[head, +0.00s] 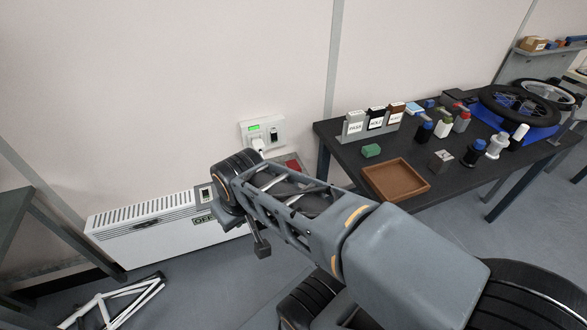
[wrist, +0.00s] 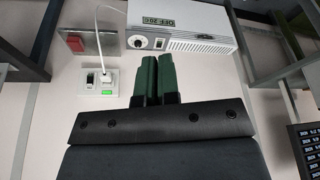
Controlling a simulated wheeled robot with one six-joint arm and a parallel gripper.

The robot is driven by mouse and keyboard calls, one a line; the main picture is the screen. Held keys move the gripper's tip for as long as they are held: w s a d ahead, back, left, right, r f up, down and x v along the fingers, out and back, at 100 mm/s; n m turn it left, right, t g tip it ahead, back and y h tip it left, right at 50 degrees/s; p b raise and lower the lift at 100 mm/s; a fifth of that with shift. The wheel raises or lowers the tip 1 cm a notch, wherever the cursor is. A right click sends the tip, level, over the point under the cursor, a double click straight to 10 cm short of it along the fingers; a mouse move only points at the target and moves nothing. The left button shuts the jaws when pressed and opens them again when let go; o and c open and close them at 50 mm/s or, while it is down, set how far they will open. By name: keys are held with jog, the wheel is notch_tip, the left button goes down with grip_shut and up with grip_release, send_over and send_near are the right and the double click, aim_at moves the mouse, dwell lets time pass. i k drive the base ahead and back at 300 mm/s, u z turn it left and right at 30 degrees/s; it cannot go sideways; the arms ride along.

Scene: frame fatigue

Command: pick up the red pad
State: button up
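The red pad (wrist: 75,43) sits on a grey plate on the wall, at the upper left of the wrist view. In the head view the red pad (head: 293,164) shows just beyond my arm, partly covered by it. My gripper (wrist: 160,58) shows in the wrist view as two green fingers close together with only a sliver between them and nothing held. The fingertips are not clearly visible in the head view.
A wall socket (head: 261,134) with a plug and a green light is near the pad. A white heater (head: 141,231) stands against the wall. A dark table (head: 336,150) at the right holds a brown tray (head: 427,187), bottles and a wheel. A white frame (head: 118,302) lies on the floor.

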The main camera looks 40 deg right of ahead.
aim_at(292, 164)
jog(key=z, duration=0.45)
jog(key=k, duration=0.55)
jog(key=u, duration=0.35)
jog(key=i, duration=1.15)
jog(key=z, duration=0.6)
jog(key=i, duration=0.7)
jog(key=z, duration=0.8)
